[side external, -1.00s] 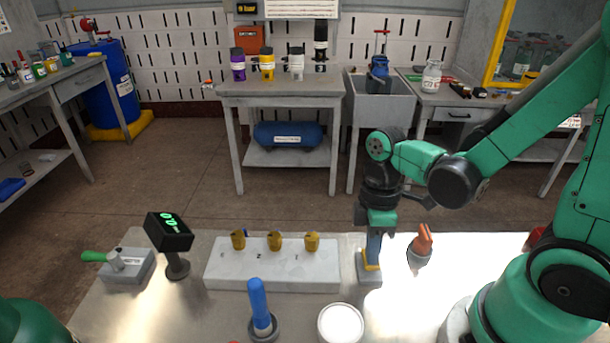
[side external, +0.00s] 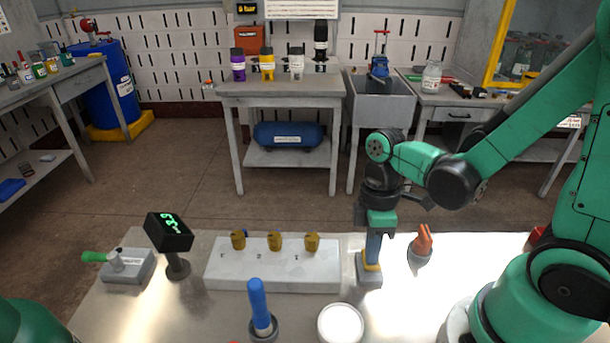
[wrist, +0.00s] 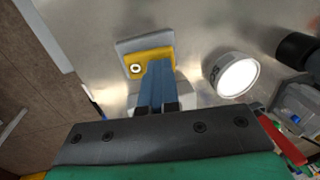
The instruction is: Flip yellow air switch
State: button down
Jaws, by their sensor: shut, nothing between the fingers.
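The yellow switch (side external: 371,267) is a small grey block with a yellow top, standing right of the long white block. In the wrist view its yellow plate (wrist: 134,63) shows a white ring near its left edge. My gripper (side external: 372,256) points straight down at the switch, its blue fingers together and empty. In the wrist view the fingertips (wrist: 158,66) overlap the right part of the yellow plate and hide it. I cannot tell whether they touch it or which way the switch is set.
The white block (side external: 270,278) carries three yellow knobs. A black display (side external: 169,231) and a green-handled box (side external: 125,267) stand at left. A blue-handled tool (side external: 260,305), a white round container (side external: 340,324) and an orange-tipped item (side external: 422,247) stand nearby.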

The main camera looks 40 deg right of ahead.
jog(key=shift+w+d+t+h, duration=0.3)
jog(key=shift+w+d, duration=0.15)
jog(key=shift+d, duration=0.1)
notch_tip(320, 180, up, 14)
jog(key=shift+w+d, duration=0.3)
jog(key=shift+w, duration=0.05)
jog(key=shift+f, duration=0.1)
jog(key=shift+w+d, duration=0.1)
jog(key=shift+d, duration=0.15)
jog(key=f, duration=0.4)
jog(key=s+a+f, duration=0.1)
jog(key=f, duration=0.4)
jog(key=s+a+f, duration=0.1)
jog(key=f, duration=0.3)
jog(key=shift+f, duration=0.3)
